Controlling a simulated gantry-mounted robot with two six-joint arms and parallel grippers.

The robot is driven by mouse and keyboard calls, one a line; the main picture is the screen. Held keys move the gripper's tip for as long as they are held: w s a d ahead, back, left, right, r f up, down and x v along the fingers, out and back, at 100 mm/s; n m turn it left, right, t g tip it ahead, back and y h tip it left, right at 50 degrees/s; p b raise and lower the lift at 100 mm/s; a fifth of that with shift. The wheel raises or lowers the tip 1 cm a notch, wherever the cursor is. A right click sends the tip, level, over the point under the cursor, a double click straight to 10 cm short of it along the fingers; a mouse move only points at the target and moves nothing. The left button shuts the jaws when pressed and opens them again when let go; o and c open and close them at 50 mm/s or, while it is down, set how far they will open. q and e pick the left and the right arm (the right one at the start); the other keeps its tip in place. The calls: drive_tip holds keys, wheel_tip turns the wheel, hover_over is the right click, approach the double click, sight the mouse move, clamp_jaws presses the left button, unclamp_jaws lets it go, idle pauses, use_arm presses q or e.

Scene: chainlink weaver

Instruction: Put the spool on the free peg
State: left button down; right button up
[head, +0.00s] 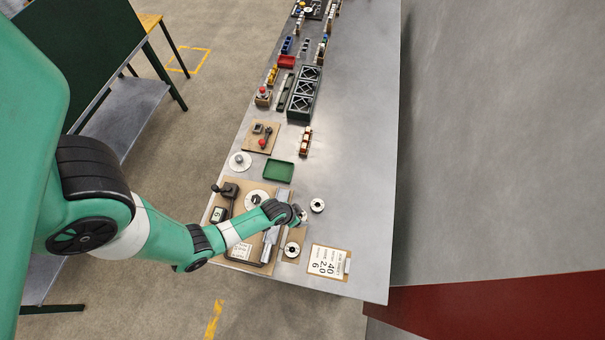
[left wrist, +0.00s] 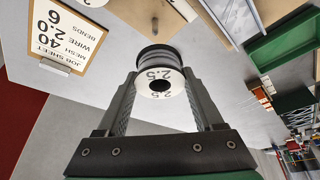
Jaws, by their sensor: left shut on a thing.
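My left gripper (left wrist: 155,85) is shut on a spool (left wrist: 153,62), a grey cylinder with a white end marked 2.5 and a dark hole. In the left wrist view the spool is held between both fingers, above the bench. A bare upright peg (left wrist: 155,27) stands on a brown board beyond the spool, apart from it. Another white spool (head: 292,249) sits on the same small board in the head view; its edge shows at the top of the left wrist view (left wrist: 92,2).
A job sheet board (head: 329,262) lies near the bench's front edge. A green tray (head: 278,171) and a board with a lever are nearby. The bench's right side is clear.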

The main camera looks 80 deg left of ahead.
use_arm(q)
drive_tip(key=shift+s+d, duration=0.35)
drive_tip(key=shift+s, duration=0.05)
drive_tip(key=shift+f, duration=0.1)
wheel_tip(320, 180, down, 9)
drive_tip(key=b, duration=0.8)
drive_tip(key=shift+b, duration=0.35)
drive_tip(key=shift+r, duration=0.2)
unclamp_jaws()
